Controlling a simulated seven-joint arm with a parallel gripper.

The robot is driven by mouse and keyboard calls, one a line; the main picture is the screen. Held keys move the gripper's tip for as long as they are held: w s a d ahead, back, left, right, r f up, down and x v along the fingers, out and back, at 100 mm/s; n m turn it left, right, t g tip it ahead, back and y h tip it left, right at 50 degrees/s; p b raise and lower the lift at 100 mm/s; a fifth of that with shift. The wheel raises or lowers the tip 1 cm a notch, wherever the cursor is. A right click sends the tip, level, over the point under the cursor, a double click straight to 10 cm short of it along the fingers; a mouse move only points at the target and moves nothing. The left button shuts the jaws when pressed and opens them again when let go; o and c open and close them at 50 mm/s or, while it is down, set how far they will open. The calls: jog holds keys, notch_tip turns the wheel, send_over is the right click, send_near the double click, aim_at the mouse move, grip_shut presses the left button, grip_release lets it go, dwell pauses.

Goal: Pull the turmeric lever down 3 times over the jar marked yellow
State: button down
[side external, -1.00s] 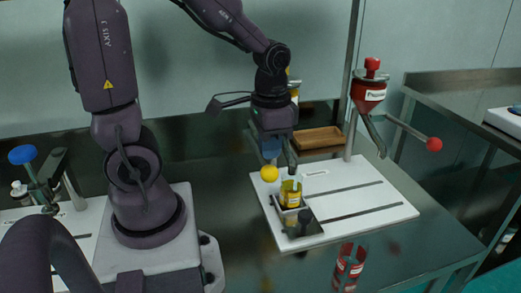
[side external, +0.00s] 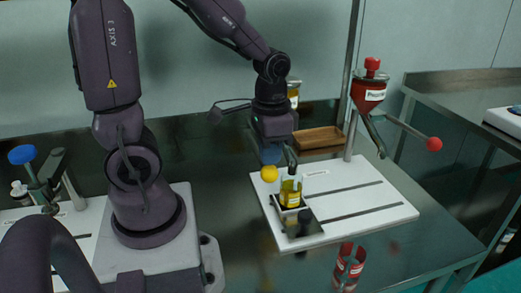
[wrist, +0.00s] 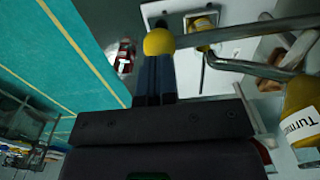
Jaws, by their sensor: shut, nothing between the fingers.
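The turmeric lever ends in a yellow ball (side external: 269,174). My gripper (side external: 270,160) is shut and empty, its blue fingers just above the ball. In the wrist view the ball (wrist: 158,42) lies at my fingertips (wrist: 154,58); I cannot tell whether they touch. The lever's metal rod (wrist: 235,30) runs right from it. The jar with a yellow label (side external: 291,192) stands upright in a dark holder, under the spout area. The turmeric dispenser (wrist: 302,115), labelled "Turm…", is at the right of the wrist view and mostly behind my arm in the side view.
A red paprika dispenser (side external: 368,93) with a red-ball lever (side external: 434,144) stands to the right. A red-marked jar (side external: 349,266) stands at the front. A white board (side external: 365,208) lies under the dispensers. A wooden tray (side external: 318,138) lies behind.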

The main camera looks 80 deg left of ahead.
jog(key=shift+f, duration=2.75)
jog(key=shift+r, duration=4.8)
notch_tip(320, 180, up, 4)
send_over(269, 175)
jog(key=a, duration=0.2)
jog(key=shift+w+d+f, duration=0.1)
jog(key=shift+w+f, duration=0.05)
jog(key=shift+f, duration=1.55)
jog(key=shift+w+d+f, duration=0.1)
jog(key=shift+w+f, duration=0.05)
jog(key=shift+f, duration=1.5)
